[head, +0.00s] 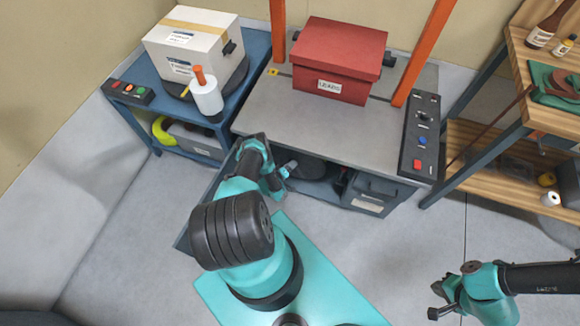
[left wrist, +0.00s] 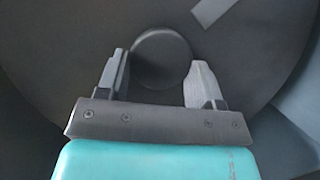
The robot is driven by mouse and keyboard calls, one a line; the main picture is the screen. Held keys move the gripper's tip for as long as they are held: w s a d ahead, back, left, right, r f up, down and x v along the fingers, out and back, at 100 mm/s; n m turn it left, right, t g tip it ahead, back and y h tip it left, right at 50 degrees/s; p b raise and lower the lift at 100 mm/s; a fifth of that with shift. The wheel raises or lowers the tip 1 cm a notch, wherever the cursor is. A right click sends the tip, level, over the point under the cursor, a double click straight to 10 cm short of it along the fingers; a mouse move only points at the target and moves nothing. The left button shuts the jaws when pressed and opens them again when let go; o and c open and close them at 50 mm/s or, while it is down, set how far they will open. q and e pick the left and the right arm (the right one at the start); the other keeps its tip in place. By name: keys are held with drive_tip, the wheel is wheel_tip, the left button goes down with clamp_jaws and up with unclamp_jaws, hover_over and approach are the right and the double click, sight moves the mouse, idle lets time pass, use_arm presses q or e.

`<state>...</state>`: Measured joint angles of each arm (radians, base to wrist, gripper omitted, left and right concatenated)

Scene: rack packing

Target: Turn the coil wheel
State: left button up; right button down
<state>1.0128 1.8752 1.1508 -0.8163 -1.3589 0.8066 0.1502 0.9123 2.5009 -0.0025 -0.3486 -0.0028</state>
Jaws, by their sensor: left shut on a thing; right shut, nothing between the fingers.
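The coil wheel is a large dark disc that fills much of the left wrist view (left wrist: 255,75), with a light grey mark near its top right. A round dark hub (left wrist: 161,55) stands at its middle. My left gripper (left wrist: 158,78) has one finger on each side of this hub and is shut on it. In the head view my left gripper (head: 288,169) reaches low under the front edge of the grey bench, where the wheel is mostly hidden in shadow. My right gripper (head: 437,301) is shut and empty over the floor at the lower right.
The grey bench (head: 262,113) carries a red lidded box (head: 338,50) between orange posts and a control panel (head: 420,135). Wooden shelves (head: 500,150) stand at the right.

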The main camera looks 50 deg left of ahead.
use_arm(q)
drive_tip(key=shift+a+f+n+t, duration=0.1)
drive_tip(key=shift+n+t, duration=0.3)
drive_tip(key=shift+n, duration=0.5)
drive_tip(key=o, duration=1.3)
drive_tip(key=s, duration=0.5)
drive_tip(key=s+d+r, duration=0.1)
drive_tip(key=s, duration=0.5)
drive_tip(key=s+d+r, duration=0.1)
drive_tip(key=s, duration=0.5)
drive_tip(key=shift+d, duration=0.1)
